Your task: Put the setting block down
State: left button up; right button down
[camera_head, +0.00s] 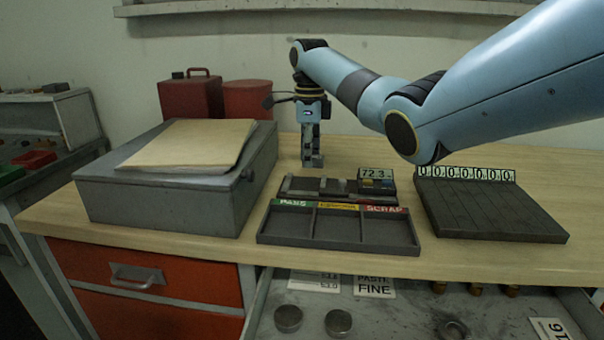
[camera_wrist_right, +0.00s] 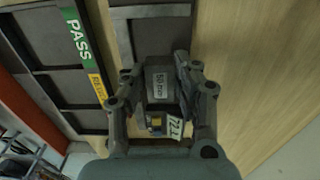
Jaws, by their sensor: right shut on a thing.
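My right gripper (camera_head: 312,162) points down behind the dark gauge stand (camera_head: 345,198), near the back of the bench. In the right wrist view my right gripper (camera_wrist_right: 158,78) is shut on the setting block (camera_wrist_right: 160,86), a grey block with a "50 mm" label between its fingers. The block's lower end shows at the fingertips in the head view (camera_head: 313,161); whether it touches the bench I cannot tell. The stand carries a "72.3" display (camera_head: 376,174) at its right end. My left gripper is not in view.
A three-part tray (camera_head: 338,243) with PASS and SCRAP labels lies in front of the stand. A grooved dark plate with number tags (camera_head: 490,208) lies at right. A grey box (camera_head: 160,205) with papers stands at left. An open drawer (camera_head: 400,315) is below.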

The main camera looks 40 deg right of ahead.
aim_at(302, 184)
jog(key=shift+w+a+f, duration=0.25)
jog(key=shift+w+f, duration=0.1)
jog(key=shift+w, duration=0.2)
jog(key=shift+w+a+f, duration=0.1)
jog(key=shift+w+f, duration=0.05)
jog(key=shift+w, duration=0.05)
jog(key=shift+f, duration=0.25)
notch_tip(302, 184, down, 4)
jog(key=shift+r, duration=0.2)
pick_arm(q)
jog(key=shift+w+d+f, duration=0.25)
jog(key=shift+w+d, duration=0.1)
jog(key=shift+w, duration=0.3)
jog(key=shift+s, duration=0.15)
pick_arm(e)
jog(key=c, duration=1)
grip_release()
jog(key=shift+f, duration=0.1)
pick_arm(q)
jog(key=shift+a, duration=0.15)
